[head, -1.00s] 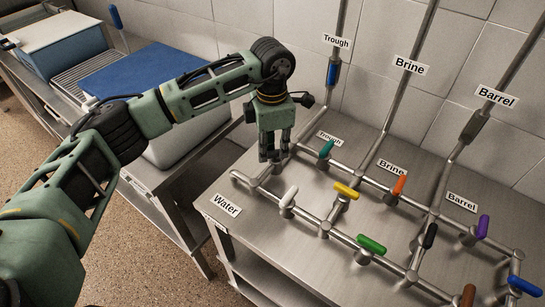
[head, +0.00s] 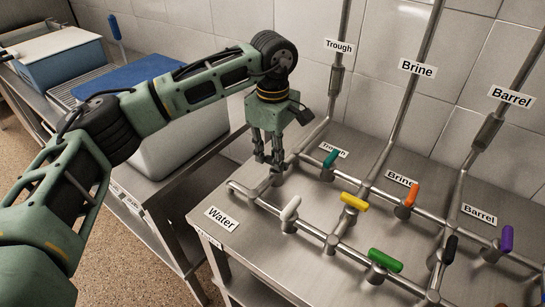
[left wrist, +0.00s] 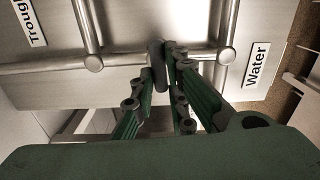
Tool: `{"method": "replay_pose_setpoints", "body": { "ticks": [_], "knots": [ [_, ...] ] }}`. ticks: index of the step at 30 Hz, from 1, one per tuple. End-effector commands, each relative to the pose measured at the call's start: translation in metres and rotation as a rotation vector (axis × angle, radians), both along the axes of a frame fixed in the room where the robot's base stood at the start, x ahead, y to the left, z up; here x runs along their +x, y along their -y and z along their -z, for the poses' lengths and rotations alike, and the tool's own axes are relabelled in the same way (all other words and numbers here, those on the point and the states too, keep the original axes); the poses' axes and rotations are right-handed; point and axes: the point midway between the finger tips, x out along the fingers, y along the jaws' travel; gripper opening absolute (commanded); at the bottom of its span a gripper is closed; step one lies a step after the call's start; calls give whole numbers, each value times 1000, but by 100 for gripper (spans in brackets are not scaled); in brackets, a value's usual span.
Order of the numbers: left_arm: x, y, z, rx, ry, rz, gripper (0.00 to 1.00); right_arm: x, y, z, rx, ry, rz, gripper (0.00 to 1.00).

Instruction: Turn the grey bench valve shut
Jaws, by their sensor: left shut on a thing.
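The grey bench valve's dark grey handle (left wrist: 155,54) shows in the left wrist view between the fingertips of my left gripper (left wrist: 161,73). The handle appears to lie across the pipe (left wrist: 120,58) there. In the head view my left gripper (head: 270,163) reaches down to the bench pipes at their left end, and its fingers mostly hide the grey valve. It is shut on the grey handle. My right gripper is not in view.
White (head: 291,209), teal (head: 331,158), yellow (head: 354,202), orange (head: 411,196), green (head: 385,260) and purple (head: 507,239) handles stand on the steel bench (head: 290,255). A Water label (head: 222,219) lies near its left edge.

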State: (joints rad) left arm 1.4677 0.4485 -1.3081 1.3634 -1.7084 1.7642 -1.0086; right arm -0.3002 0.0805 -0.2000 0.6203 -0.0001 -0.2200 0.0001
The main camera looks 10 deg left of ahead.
Motion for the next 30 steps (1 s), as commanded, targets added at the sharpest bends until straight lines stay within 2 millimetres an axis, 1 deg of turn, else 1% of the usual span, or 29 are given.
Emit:
{"method": "replay_pose_setpoints", "body": {
  "ticks": [9, 21, 22, 28, 30],
  "knots": [
    [2, 1, -2, -2, 5, 72, 0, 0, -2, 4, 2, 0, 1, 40],
    [2, 1, -2, -2, 6, 78, 0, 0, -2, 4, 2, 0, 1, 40],
    [2, 1, -2, -2, 6, 78, 14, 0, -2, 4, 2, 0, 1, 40],
    [1, 1, -1, -1, 4, 78, 32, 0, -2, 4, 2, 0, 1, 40],
    [1, 1, -1, -1, 3, 77, 32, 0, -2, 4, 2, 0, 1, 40]
  ]
}}
